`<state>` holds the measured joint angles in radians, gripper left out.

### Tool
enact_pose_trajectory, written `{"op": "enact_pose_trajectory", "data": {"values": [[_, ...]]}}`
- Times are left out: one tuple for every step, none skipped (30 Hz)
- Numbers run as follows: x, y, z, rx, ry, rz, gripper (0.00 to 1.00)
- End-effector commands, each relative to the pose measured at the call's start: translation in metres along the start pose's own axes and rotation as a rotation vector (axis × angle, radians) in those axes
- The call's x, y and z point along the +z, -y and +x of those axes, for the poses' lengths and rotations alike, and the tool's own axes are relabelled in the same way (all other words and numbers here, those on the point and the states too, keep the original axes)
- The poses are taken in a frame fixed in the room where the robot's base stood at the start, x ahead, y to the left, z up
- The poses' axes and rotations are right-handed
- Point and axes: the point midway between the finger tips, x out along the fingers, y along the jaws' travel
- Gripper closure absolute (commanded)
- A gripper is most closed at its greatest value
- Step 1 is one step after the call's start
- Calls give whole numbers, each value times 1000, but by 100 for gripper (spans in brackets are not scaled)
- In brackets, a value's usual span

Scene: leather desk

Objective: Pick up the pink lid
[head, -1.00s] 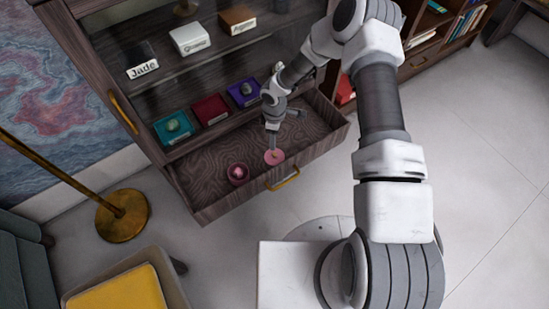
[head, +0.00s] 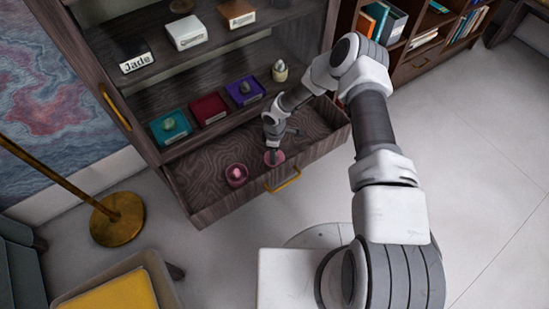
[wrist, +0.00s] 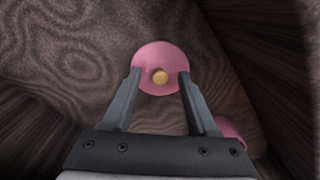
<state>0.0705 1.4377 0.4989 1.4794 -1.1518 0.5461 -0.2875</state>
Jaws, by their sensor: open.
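The pink lid (head: 275,158) is a flat round disc lying in the open drawer. In the wrist view the pink lid (wrist: 160,58) shows a small gold knob at its middle. My gripper (head: 274,157) points down at it in the head view and partly covers it. In the wrist view my gripper (wrist: 160,73) is open, with one finger on each side of the gold knob and the fingertips over the lid. I cannot tell whether the fingers touch the lid.
A pink pot (head: 236,175) stands in the drawer (head: 205,180) to the left of the lid; its edge shows at the lower right of the wrist view. Drawer walls surround them. Above are shelves with stones on coloured trays (head: 208,108). A brass lamp base (head: 118,218) stands left.

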Motion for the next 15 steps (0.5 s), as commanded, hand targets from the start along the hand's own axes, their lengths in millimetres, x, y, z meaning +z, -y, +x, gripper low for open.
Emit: {"op": "enact_pose_trajectory", "data": {"values": [[0, 0, -1, 0, 0, 0, 41], [0, 0, -1, 0, 0, 0, 41], [0, 0, -1, 0, 0, 0, 43], [0, 0, -1, 0, 0, 0, 48], [0, 0, -1, 0, 0, 0, 53], [0, 0, -1, 0, 0, 0, 61], [0, 0, -1, 0, 0, 0, 66], [0, 0, -1, 0, 0, 0, 71], [0, 0, -1, 0, 0, 0, 79], [0, 0, -1, 0, 0, 0, 84], [0, 0, -1, 0, 0, 0, 89], [0, 0, -1, 0, 0, 0, 97], [0, 0, -1, 0, 0, 0, 100], [0, 0, -1, 0, 0, 0, 100], [0, 0, -1, 0, 0, 0, 100]]}}
